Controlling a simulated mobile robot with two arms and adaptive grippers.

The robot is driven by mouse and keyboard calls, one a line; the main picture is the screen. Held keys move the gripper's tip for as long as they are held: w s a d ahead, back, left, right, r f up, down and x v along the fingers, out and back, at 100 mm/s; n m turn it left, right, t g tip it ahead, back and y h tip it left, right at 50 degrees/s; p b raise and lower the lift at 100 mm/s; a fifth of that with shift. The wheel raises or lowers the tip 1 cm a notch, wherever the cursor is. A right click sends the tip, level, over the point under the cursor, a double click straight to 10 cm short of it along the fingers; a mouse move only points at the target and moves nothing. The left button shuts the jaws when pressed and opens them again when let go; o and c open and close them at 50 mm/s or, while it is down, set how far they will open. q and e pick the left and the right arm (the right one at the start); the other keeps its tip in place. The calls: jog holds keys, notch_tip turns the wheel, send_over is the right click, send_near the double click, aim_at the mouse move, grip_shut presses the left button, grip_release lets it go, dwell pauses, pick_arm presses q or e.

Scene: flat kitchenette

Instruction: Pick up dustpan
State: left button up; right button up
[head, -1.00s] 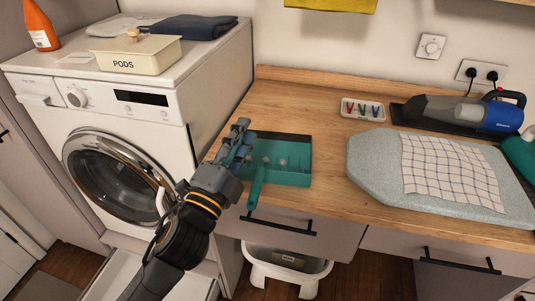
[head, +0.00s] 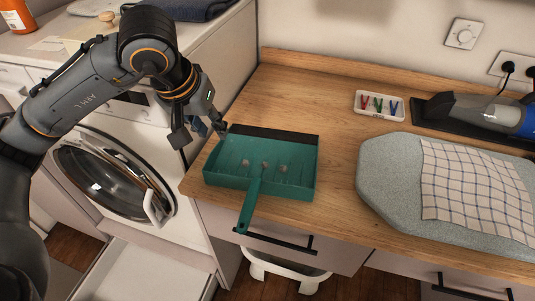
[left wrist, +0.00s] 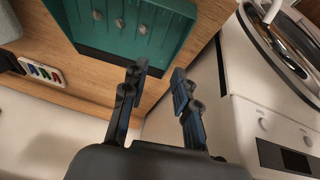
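The teal dustpan (head: 293,165) lies on the wooden counter near its left front corner, with a few grey clumps in it. Its handle (head: 249,207) points toward me and sticks out past the front edge. Its dark lip is at the back. My left gripper (head: 199,130) is open and empty, just left of the dustpan's back left corner. In the left wrist view the open fingers (left wrist: 158,74) are apart with nothing between them, and the dustpan (left wrist: 118,22) shows beyond them at the top. My right gripper is not in view.
The washing machine (head: 105,212) stands left of the counter (head: 330,106). A tray of coloured clips (head: 379,104), an ironing board (head: 388,170) with a checked cloth (head: 470,185) and a handheld vacuum (head: 468,112) are to the right. A white tub (head: 285,272) stands below the counter.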

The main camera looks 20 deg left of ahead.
pick_arm(q)
jog(key=a+y, duration=0.1)
jog(key=a, duration=0.1)
send_over(215, 148)
jog(key=s, duration=0.2)
jog(key=f, duration=0.6)
jog(key=shift+d+f, duration=0.1)
jog(key=shift+d, duration=0.25)
jog(key=shift+w+f, duration=0.15)
jog(key=shift+f, duration=0.35)
jog(key=x, duration=0.1)
jog(key=p+x, duration=0.1)
jog(key=x, duration=0.3)
jog(key=shift+a+p, duration=0.4)
jog(key=shift+f, duration=0.1)
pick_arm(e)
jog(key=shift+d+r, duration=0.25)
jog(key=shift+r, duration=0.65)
pick_arm(q)
grip_shut()
